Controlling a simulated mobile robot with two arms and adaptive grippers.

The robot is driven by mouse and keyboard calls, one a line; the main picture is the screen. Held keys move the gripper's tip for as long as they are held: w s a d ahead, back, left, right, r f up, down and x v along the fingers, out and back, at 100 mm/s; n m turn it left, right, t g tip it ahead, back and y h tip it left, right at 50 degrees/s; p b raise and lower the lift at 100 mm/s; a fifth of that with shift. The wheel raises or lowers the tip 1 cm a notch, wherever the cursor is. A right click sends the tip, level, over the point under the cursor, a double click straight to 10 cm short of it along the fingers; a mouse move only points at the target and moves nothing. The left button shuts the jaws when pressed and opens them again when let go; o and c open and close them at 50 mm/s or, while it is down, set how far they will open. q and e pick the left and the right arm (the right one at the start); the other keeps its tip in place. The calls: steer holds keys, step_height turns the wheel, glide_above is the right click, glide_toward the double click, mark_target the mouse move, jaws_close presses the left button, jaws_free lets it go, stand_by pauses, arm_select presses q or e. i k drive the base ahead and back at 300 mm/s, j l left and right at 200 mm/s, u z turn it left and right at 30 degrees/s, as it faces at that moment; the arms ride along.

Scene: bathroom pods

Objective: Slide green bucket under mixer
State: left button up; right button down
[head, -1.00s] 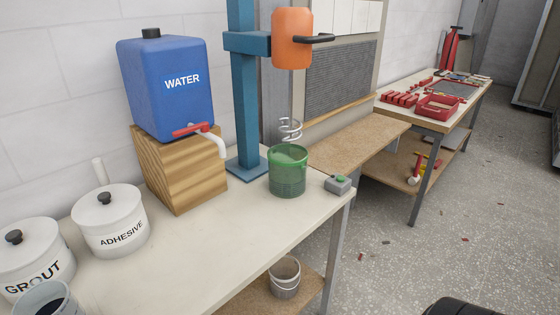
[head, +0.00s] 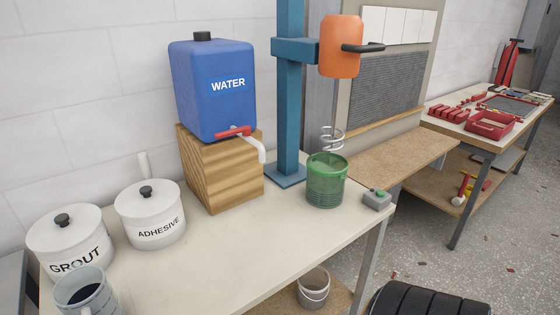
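The green bucket (head: 326,187) stands upright on the white table, near its right end. The mixer has a blue stand (head: 289,110), an orange motor head (head: 340,47) with a black handle, and a metal spiral whisk (head: 333,137). The whisk appears just above or at the bucket's rim; I cannot tell whether its lower end is inside the bucket or behind it.
A grey box with a green button (head: 377,200) sits right of the bucket. A blue water tank (head: 212,105) stands on a wooden block (head: 225,178). Adhesive (head: 150,220) and grout (head: 72,245) pots and a grey container (head: 84,293) stand left. The table's front middle is clear.

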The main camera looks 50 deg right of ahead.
mark_target(327, 173)
steer(key=l+u, duration=0.2)
steer(key=l, duration=0.2)
steer(key=k+l+u, duration=0.2)
steer(key=l, duration=0.15)
steer(key=k+l+u, duration=0.2)
steer(key=l, duration=0.15)
steer(key=l+u, duration=0.15)
steer(key=l, duration=0.2)
steer(key=k+l+u, duration=0.2)
steer(key=l, duration=0.15)
